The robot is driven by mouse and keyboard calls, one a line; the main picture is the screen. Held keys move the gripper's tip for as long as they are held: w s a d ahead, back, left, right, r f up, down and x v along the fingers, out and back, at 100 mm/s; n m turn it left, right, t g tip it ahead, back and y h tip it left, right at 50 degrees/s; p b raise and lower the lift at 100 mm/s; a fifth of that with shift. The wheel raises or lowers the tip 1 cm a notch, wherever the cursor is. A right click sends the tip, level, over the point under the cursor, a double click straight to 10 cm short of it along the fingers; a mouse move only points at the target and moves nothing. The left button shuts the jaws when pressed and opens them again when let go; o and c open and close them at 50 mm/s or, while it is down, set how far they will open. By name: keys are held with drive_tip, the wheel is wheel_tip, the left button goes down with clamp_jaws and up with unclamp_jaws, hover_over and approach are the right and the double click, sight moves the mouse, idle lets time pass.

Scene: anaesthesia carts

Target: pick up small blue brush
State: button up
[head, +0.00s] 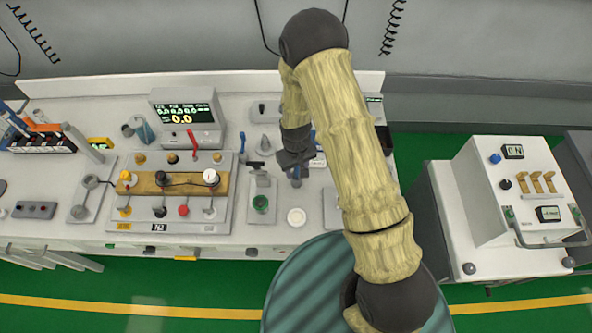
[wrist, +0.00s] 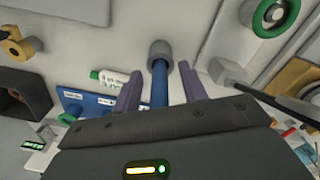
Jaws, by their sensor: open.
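The small blue brush shows in the wrist view as a blue handle (wrist: 160,88) with its far end at a grey round piece (wrist: 160,50), which may be its holder. My gripper (wrist: 162,72) is open, with one purple-grey finger on each side of the handle. Small gaps show between handle and fingers. The brush's near end is hidden behind my gripper body in the wrist view.
A display unit (head: 187,115) and a panel with knobs (head: 175,210) lie to the left. A white cart (head: 510,195) stands to the right.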

clamp_jaws()
wheel_tip(320, 180, up, 10)
drive_tip(key=b, duration=0.3)
idle(0.6)
drive_tip(key=shift+s, duration=0.1)
idle(0.3)
drive_tip(key=s+a+f+g+h+p, duration=0.1)
drive_tip(key=s+f+g+p, duration=0.1)
drive_tip(key=s, duration=0.8)
drive_tip(key=shift+a+f+g+h+p, duration=0.25)
drive_tip(key=shift+a+g+h+p, duration=0.1)
drive_tip(key=shift+g+p, duration=0.4)
